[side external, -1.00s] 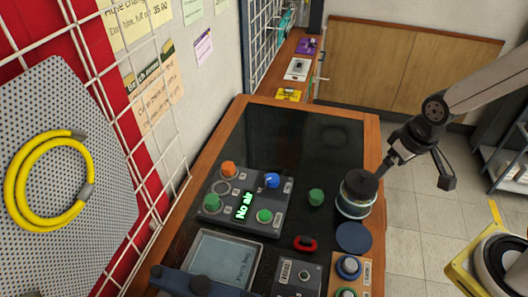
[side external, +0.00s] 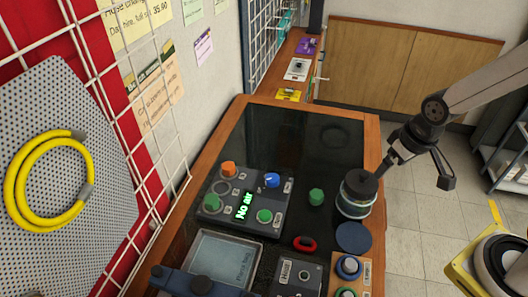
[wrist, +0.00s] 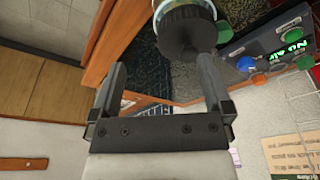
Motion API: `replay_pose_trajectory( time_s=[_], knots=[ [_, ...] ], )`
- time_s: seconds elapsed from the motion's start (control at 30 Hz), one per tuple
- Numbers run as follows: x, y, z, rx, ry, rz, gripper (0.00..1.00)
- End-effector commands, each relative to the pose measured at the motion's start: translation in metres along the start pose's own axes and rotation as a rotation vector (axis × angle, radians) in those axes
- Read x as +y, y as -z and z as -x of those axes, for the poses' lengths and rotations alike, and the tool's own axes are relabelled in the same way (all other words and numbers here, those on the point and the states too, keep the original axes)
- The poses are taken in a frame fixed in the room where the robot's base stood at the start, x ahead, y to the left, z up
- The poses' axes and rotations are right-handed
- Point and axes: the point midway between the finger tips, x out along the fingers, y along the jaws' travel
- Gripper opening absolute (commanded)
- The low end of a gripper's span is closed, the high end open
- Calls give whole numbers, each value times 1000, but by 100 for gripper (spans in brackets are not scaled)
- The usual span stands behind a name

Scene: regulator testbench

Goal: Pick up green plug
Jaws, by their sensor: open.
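The loose green plug (side external: 316,196) stands on the dark mat, between the control panel and a jar. In the wrist view it shows as a small green piece (wrist: 246,63), right of my right-hand finger. My gripper (side external: 415,172) is open and empty, above and to the right of the plug, with one finger close by the jar's black lid. In the wrist view my gripper's two fingers (wrist: 160,78) stand wide apart with nothing held between them. Two more green pieces sit on the panel, a left one (side external: 212,201) and a right one (side external: 264,215).
The jar (side external: 355,203) stands right beside the plug. The grey panel (side external: 240,226) reads "No air" and carries orange and blue knobs. A red ring (side external: 305,243) and a blue disc (side external: 353,237) lie nearer the camera.

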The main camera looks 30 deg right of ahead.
Motion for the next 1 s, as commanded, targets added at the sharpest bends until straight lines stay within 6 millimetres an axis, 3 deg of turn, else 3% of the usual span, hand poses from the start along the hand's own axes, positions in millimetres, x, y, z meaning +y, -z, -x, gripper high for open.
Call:
replay_pose_trajectory(
  time_s=[0.43, 0.47, 0.5, 1.0],
  knots=[
    [0, 0, 0, 0, 0, 0, 100],
    [0, 0, 0, 0, 0, 0, 90],
    [0, 0, 0, 0, 0, 0, 90],
    [0, 3, 8, 4, 0, 0, 90]
  ],
)
